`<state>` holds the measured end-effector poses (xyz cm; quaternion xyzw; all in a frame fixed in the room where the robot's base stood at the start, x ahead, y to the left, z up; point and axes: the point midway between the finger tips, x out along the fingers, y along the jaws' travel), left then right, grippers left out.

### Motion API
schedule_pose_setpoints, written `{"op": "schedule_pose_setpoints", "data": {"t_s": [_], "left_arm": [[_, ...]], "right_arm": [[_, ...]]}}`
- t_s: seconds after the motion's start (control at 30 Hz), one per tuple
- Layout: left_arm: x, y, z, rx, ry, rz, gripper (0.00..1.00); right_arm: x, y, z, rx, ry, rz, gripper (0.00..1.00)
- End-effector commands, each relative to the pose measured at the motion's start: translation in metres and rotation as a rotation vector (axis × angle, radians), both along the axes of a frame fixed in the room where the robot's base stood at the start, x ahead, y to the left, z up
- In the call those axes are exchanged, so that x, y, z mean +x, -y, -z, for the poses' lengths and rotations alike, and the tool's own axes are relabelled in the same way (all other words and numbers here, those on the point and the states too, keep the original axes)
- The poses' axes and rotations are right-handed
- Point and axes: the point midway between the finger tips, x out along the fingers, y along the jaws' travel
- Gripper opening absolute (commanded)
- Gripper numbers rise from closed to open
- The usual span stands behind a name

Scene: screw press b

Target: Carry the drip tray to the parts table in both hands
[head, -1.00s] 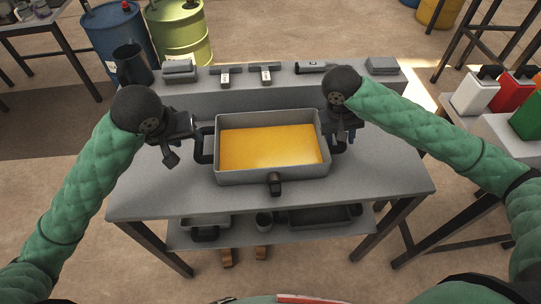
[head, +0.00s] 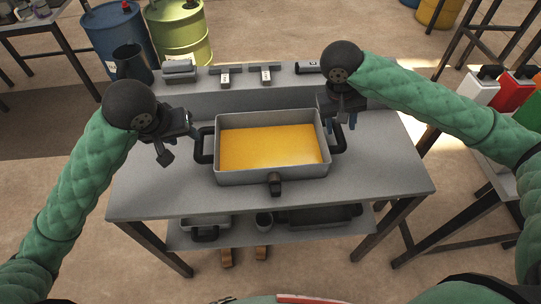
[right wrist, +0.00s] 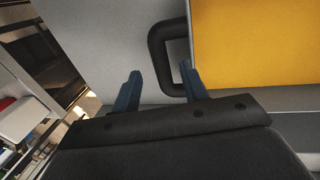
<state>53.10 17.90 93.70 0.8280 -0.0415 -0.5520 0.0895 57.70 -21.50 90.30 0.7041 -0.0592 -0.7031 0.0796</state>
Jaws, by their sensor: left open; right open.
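The drip tray (head: 245,178) is a grey rectangular pan of yellow-orange liquid, level on the grey workbench. It has a black handle at each side and a dark fitting at the front. My left gripper (head: 191,131) is open and empty, just left of the tray's left handle (head: 203,146). My right gripper (head: 339,124) is open near the tray's right handle (head: 338,137), toward its far end. In the right wrist view, the handle (right wrist: 155,50) lies beyond the open fingers (right wrist: 158,78), and the right finger overlaps it in the picture. I cannot tell whether they touch.
A raised back shelf (head: 225,100) holds small tools and a dark jug (head: 131,64). Blue (head: 113,35) and yellow-green (head: 180,32) drums stand behind. A table at right carries white and red canisters (head: 511,91). Bare bench (head: 150,190) lies left of the tray.

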Motion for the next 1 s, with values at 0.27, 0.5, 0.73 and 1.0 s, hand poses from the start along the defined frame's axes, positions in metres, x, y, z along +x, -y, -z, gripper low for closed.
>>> {"op": "schedule_pose_setpoints", "data": {"t_s": [0.27,0.5,0.73,1.0], "left_arm": [[0.0,0.0,0.0,0.0,0.0,0.0,0.44],[0.0,0.0,0.0,0.0,0.0,0.0,0.44],[0.0,0.0,0.0,0.0,0.0,0.0,0.44],[0.0,0.0,0.0,0.0,0.0,0.0,0.44]], "right_arm": [[0.001,-0.006,-0.03,-0.001,0.004,-0.001,0.44],[0.0,-0.01,-0.049,0.0,0.002,0.0,0.44],[0.0,-0.011,-0.056,0.0,0.001,-0.001,0.44],[0.0,-0.011,-0.056,0.0,0.0,-0.001,0.44]]}}
